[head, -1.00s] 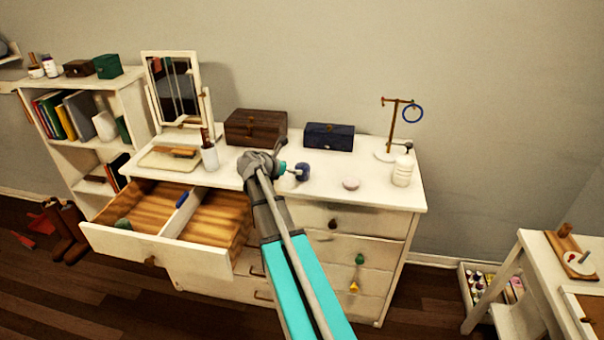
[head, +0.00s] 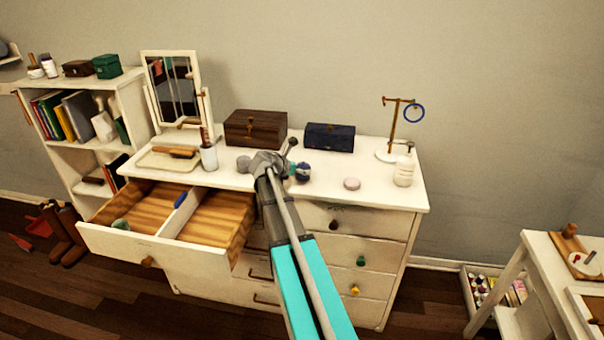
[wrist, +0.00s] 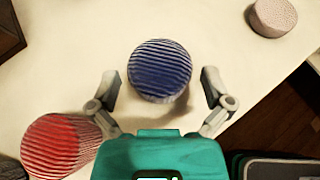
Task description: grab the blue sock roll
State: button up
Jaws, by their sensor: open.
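The blue sock roll (head: 303,172) stands on the white dresser top, right of my gripper in the head view. In the wrist view the blue sock roll (wrist: 160,70) is dark blue with pale stripes and shows between the two fingertips, with a gap on each side. My gripper (wrist: 160,88) is open and empty. In the head view my gripper (head: 289,169) is close beside the roll and partly hidden by my wrist. I cannot tell its exact height above the dresser top.
A red striped roll (wrist: 62,145) lies left of my gripper in the wrist view. A grey roll (head: 243,164), a pink round item (head: 352,184), a brown box (head: 256,129) and a navy box (head: 330,137) are on the dresser (head: 330,193). The upper-left drawer (head: 150,245) is open.

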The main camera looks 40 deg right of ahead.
jog(key=c, duration=1)
jog(key=shift+o, duration=0.2)
jog(key=shift+r, duration=0.25)
notch_tip(320, 180, up, 2)
jog(key=p, duration=0.2)
jog(key=shift+r+p, duration=0.1)
jog(key=shift+p, duration=0.2)
jog(key=s+a+r+p, duration=0.7)
jog(key=a+r+p, duration=0.3)
jog(key=a, duration=0.2)
jog(key=shift+r, duration=0.2)
